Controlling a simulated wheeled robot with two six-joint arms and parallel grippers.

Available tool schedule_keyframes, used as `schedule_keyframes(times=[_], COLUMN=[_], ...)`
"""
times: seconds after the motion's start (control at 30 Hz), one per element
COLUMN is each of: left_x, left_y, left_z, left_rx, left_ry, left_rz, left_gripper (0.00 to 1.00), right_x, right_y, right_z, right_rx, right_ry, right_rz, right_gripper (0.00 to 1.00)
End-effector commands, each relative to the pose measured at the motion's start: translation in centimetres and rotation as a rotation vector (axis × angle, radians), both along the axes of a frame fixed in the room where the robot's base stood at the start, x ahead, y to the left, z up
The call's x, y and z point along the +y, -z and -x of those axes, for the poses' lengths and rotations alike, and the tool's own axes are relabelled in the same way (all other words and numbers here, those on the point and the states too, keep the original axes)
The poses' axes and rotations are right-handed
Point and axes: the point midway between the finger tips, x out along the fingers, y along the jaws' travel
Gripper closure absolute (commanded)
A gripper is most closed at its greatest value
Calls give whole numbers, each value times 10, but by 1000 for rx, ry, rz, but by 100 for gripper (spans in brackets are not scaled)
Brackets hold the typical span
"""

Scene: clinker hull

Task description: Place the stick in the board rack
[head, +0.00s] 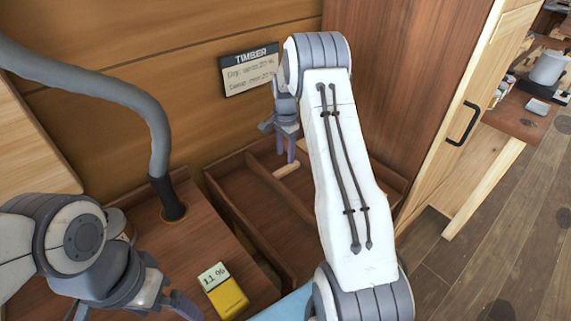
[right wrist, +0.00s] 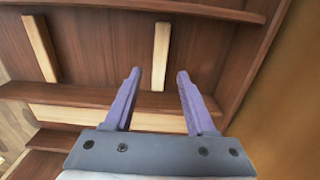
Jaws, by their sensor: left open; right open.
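The board rack (head: 233,209) is a dark brown wooden frame with dividers, below the sign; its divider boards also show in the right wrist view (right wrist: 200,103). A pale wooden stick (head: 287,170) lies in it, just below my right gripper (head: 289,148). In the right wrist view, a pale stick (right wrist: 160,56) lies in a compartment beyond the open fingertips of my right gripper (right wrist: 157,84), apart from them. Another pale strip (right wrist: 41,48) lies to its left. My left gripper (head: 132,307) is open and empty at the lower left. My right arm hides part of the rack.
A grey hose (head: 90,87) enters a port on the wooden bench left of the rack. A yellow box (head: 228,296) marked 11% stands at the bench's front. A sign reading TIMBER (head: 249,71) hangs on the back wall. A cabinet door with a black handle (head: 462,124) is at right.

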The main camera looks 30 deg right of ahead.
Motion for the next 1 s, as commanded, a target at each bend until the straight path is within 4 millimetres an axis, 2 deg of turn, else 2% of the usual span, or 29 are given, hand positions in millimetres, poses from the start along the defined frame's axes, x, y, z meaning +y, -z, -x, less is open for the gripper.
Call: schedule_keyframes(times=[0.1,0.23,0.5,0.57,0.67,0.77,0.8,0.87,0.9,0.97,1.0], left_x=[0,0,0,0,0,0,0,0,0,0,0], left_y=[5,7,7,7,7,7,7,7,7,7,7], left_z=[0,0,0,0,0,0,0,0,0,0,0], left_rx=[0,0,0,0,0,0,0,0,0,0,0], left_ry=[0,0,0,0,0,0,0,0,0,0,0], left_rz=[0,0,0,0,0,0,0,0,0,0,0], left_gripper=[0,0,0,0,0,0,0,0,0,0,0], right_x=[0,0,1,7,42,113,147,198,228,266,285], right_y=[-26,-46,-62,-65,-78,-102,-113,-127,-135,-143,-147], right_z=[-1,0,0,0,3,20,34,64,89,130,160], right_rx=[-5,-2,0,-1,-8,-17,-24,-32,-39,-48,-54], right_ry=[0,0,-2,-21,-135,-379,-509,-723,-866,-1079,-1217], right_rz=[1,1,0,0,-3,-9,-12,-16,-20,-26,-30], right_gripper=[44,44,44,44,44,44,44,44,44,44,44])
